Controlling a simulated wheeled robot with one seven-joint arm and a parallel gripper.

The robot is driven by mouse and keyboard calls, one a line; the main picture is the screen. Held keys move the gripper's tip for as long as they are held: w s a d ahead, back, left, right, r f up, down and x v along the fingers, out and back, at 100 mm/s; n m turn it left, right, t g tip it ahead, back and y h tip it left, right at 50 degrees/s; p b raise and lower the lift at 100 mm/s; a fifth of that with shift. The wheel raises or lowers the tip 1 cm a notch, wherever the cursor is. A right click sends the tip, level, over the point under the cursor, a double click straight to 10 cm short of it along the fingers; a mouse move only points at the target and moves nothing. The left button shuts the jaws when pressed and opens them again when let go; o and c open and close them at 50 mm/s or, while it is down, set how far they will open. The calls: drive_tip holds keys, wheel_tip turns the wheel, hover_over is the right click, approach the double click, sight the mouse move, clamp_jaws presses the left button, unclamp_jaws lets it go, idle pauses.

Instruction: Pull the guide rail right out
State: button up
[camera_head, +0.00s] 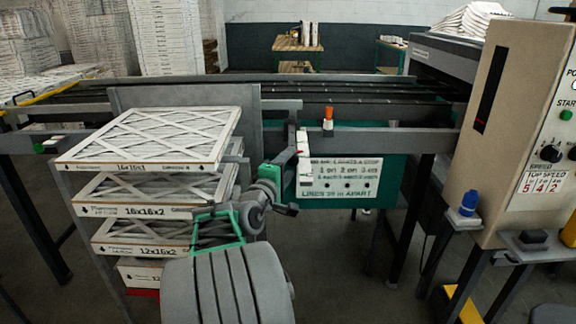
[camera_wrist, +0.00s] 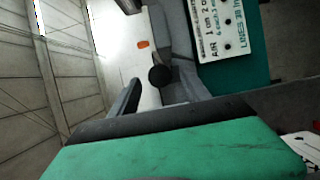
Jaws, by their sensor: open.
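A grey bar (camera_head: 281,104), which looks like the guide rail, runs along the near side of the conveyor beside the filter stack. Which parts belong to the rail I cannot tell for sure. My gripper (camera_head: 288,192) is open, below this bar and in front of the left end of the green sign panel. In the wrist view, my gripper (camera_wrist: 195,98) has its grey fingers spread, with nothing seen held between them. A round black knob (camera_wrist: 158,75) and a grey bracket (camera_wrist: 176,35) lie just beyond the fingers. Contact with them cannot be told.
Boxed filters (camera_head: 150,137) are stacked at the left, close to my arm. The green panel with a white sign (camera_head: 345,178) hangs right of my gripper. An orange-topped part (camera_head: 328,115) stands on the conveyor edge. A beige control cabinet (camera_head: 520,120) is at the right.

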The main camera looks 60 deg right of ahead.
drive_tip(key=shift+d, duration=0.65)
drive_tip(key=shift+c, duration=0.5)
clamp_jaws()
idle(0.5)
